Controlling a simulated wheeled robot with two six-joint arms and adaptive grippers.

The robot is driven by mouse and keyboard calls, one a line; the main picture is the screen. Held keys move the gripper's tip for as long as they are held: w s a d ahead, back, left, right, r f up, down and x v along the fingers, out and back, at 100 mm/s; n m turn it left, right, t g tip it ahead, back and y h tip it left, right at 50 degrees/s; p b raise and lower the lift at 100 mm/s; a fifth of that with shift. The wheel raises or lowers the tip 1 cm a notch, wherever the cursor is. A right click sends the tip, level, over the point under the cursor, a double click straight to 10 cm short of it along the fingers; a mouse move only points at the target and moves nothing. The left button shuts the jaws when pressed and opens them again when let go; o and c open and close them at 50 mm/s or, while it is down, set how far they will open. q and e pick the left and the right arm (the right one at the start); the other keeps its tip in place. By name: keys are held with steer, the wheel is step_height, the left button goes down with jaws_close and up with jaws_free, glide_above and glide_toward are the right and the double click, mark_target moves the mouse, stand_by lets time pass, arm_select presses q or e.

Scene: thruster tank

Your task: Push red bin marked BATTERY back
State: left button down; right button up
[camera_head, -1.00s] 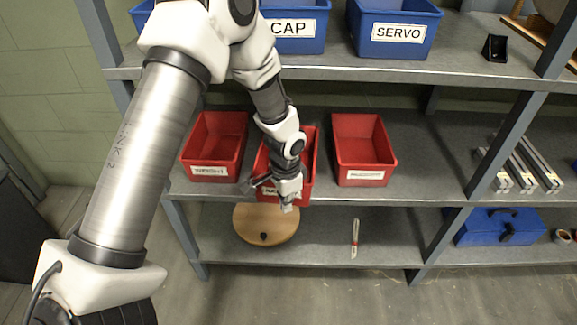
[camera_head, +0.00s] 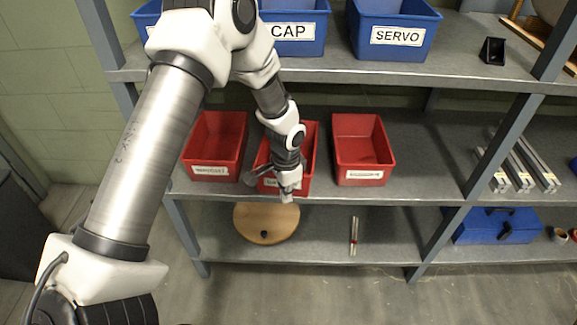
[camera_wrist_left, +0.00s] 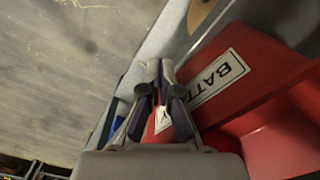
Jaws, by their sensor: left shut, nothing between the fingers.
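The red bin marked BATTERY (camera_head: 309,150) is the middle of three red bins on the middle shelf, and my left arm hides much of it. Its front sits slightly nearer the shelf edge than its neighbours. The wrist view shows its red front wall (camera_wrist_left: 262,62) and white label (camera_wrist_left: 218,80), reading "BATT" with the rest hidden. My left gripper (camera_head: 288,197) is shut and empty at the bin's front, with the fingertips (camera_wrist_left: 160,66) beside the label. Whether they touch the wall I cannot tell. My right gripper is not in view.
Red bins stand to the left (camera_head: 213,146) and right (camera_head: 363,150). Blue bins, including SERVO (camera_head: 396,28), are on the shelf above. Below are a round wooden board (camera_head: 266,222) and a blue toolbox (camera_head: 498,226). Metal bars (camera_head: 530,165) lie at right.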

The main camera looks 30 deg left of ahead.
arm_select(q)
steer(key=shift+w+a+r+p, duration=0.1)
steer(key=shift+w+a+p, duration=0.15)
steer(key=shift+w, duration=0.25)
steer(key=shift+w+a+p, duration=0.1)
steer(key=shift+w+a, duration=0.25)
steer(key=shift+w, duration=0.1)
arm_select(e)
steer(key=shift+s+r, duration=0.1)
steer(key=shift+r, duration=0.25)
arm_select(q)
steer(key=shift+w, duration=0.1)
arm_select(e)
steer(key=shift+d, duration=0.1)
